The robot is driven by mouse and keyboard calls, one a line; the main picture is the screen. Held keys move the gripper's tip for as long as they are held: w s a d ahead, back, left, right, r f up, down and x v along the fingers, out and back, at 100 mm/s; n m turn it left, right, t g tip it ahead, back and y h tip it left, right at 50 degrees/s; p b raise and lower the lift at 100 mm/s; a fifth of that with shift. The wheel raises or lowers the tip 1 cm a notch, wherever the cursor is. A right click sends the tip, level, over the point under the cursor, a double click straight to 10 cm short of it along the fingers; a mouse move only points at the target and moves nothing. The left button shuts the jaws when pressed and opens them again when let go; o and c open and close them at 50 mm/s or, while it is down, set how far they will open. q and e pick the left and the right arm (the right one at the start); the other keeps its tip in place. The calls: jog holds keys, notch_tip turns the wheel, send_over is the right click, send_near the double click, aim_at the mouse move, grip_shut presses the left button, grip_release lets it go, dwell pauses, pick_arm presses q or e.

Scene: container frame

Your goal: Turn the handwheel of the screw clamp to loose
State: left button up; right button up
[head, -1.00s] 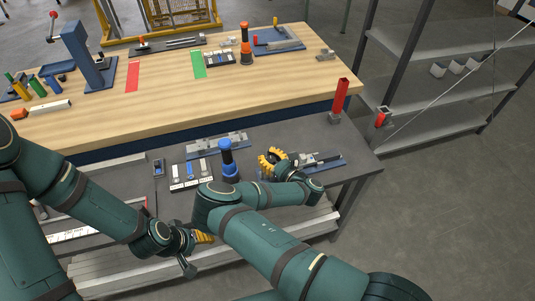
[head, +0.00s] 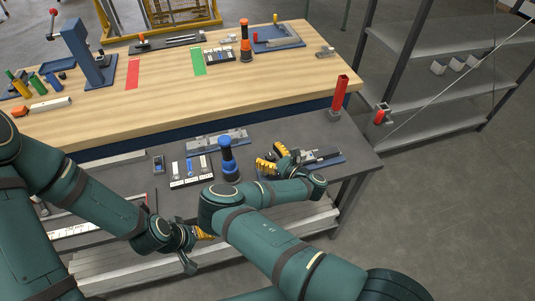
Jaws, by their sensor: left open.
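A device with a grey body on a blue base plate (head: 327,158) lies at the right of the grey table; it looks like the screw clamp. Its handwheel cannot be made out; my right gripper and wrist cover its left side. My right gripper (head: 268,160) is at the left end of this device, its yellow fingers showing as two separate parts. Whether they touch or hold anything is unclear. My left gripper (head: 200,238) is open in front of the table's near edge, well away from the device, partly hidden by my arms.
A blue post (head: 228,160) stands just left of my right gripper. A tray of small parts (head: 191,172) and a grey metal fixture (head: 218,140) are near it. A red upright block (head: 340,94) stands at the back right. The wooden bench (head: 170,95) is behind.

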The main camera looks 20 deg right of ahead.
jog(key=shift+w+a, duration=0.1)
jog(key=shift+w, duration=0.05)
jog(key=shift+r, duration=0.25)
notch_tip(320, 180, up, 10)
jog(key=shift+f, duration=0.25)
pick_arm(q)
jog(key=shift+a+f, duration=0.1)
